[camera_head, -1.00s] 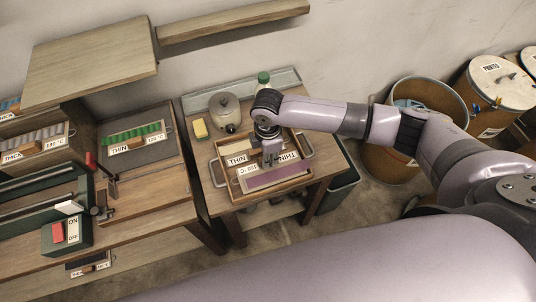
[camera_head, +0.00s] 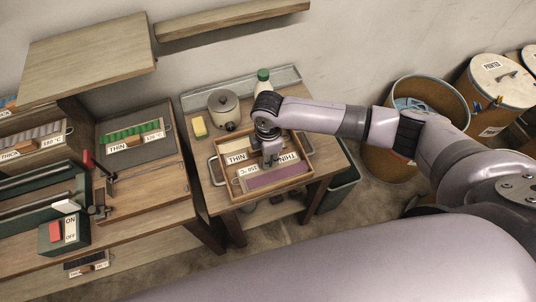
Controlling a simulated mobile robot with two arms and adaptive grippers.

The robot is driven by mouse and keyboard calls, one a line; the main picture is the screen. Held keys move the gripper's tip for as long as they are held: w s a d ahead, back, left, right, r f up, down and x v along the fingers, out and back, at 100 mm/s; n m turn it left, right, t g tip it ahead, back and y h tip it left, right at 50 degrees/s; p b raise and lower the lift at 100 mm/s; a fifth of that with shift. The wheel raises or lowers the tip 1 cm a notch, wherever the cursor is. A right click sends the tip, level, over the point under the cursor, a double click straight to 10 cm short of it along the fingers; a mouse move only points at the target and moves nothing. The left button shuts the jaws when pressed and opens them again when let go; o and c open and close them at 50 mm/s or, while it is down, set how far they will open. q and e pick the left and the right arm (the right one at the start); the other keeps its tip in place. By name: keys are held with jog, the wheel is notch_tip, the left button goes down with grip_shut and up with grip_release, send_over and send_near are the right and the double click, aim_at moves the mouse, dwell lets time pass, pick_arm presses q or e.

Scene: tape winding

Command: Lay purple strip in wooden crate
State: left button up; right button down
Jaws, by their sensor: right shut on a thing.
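The purple strip (camera_head: 277,176) lies along the near side inside the wooden crate (camera_head: 233,198), on the small table. Labels reading THIN and a temperature sit along the strip's far edge, upside down. The crate is a shallow tray with a metal handle at each end; a pale strip with a THIN label (camera_head: 236,158) shows at its far left. My right gripper (camera_head: 270,162) points down into the crate at the strip's far edge, shut on the purple strip; its fingertips are partly hidden. I cannot tell whether the strip touches the crate floor. My left gripper is out of view.
A yellow sponge (camera_head: 200,127), a grey pot (camera_head: 224,108) and a green-capped bottle (camera_head: 263,76) stand behind the crate. A workbench at left holds a green strip (camera_head: 133,131) and a machine with an ON/OFF switch (camera_head: 65,232). Drums (camera_head: 499,95) stand at right.

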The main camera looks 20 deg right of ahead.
jog(key=c, duration=1.4)
grip_release()
